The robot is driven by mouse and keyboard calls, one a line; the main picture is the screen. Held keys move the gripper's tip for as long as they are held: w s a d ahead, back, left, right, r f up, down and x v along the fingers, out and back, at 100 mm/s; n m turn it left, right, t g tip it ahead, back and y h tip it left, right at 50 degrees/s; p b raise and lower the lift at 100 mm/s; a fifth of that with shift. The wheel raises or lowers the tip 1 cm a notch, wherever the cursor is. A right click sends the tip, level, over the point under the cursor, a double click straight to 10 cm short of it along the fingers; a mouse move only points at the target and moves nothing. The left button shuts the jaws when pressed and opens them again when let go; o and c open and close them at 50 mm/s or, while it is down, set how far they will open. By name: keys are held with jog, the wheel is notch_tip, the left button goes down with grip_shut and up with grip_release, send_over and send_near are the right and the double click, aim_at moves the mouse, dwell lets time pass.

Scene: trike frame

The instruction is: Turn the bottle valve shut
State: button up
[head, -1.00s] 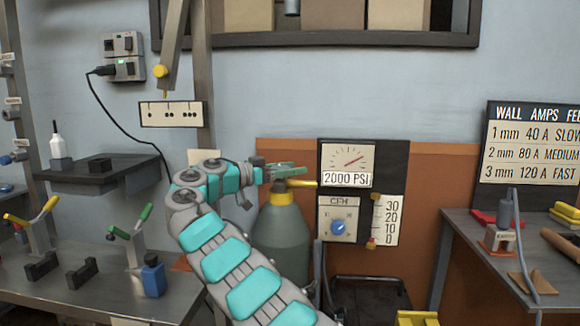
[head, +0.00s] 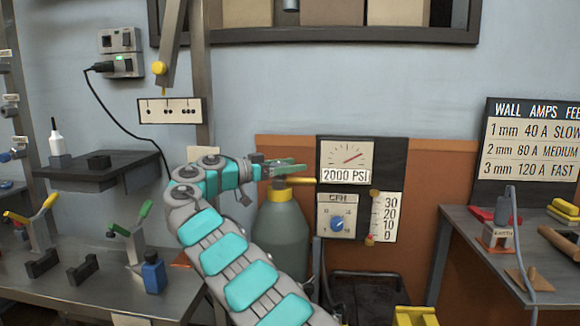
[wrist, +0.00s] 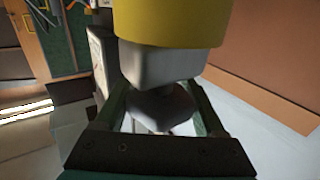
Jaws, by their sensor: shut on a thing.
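The grey-green gas bottle (head: 283,238) stands upright against the orange wall panel, with a yellow collar at its neck. A yellow valve lever (head: 302,181) points to the right at its top. My gripper (head: 290,169) is at the bottle's top, its green fingers just above the lever in the head view. In the wrist view, my gripper (wrist: 160,98) has a finger on each side of a grey valve part (wrist: 158,68), with a yellow piece (wrist: 175,22) beyond it. It is shut on the valve; the exact contact is partly hidden.
The pressure gauge (head: 347,156) right of the bottle reads 2000 PSI. Below it is a flow panel with a blue knob (head: 337,222). A workbench (head: 120,290) with clamps stands left, another table (head: 465,222) right. A yellow object (head: 415,316) is at the bottom.

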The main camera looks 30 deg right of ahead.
jog(key=shift+r, duration=0.2)
dwell(0.5)
jog(key=o, duration=1.3)
jog(key=shift+f, duration=0.1)
jog(key=shift+o, duration=0.2)
jog(key=a, duration=0.7)
jog(key=shift+a, duration=0.4)
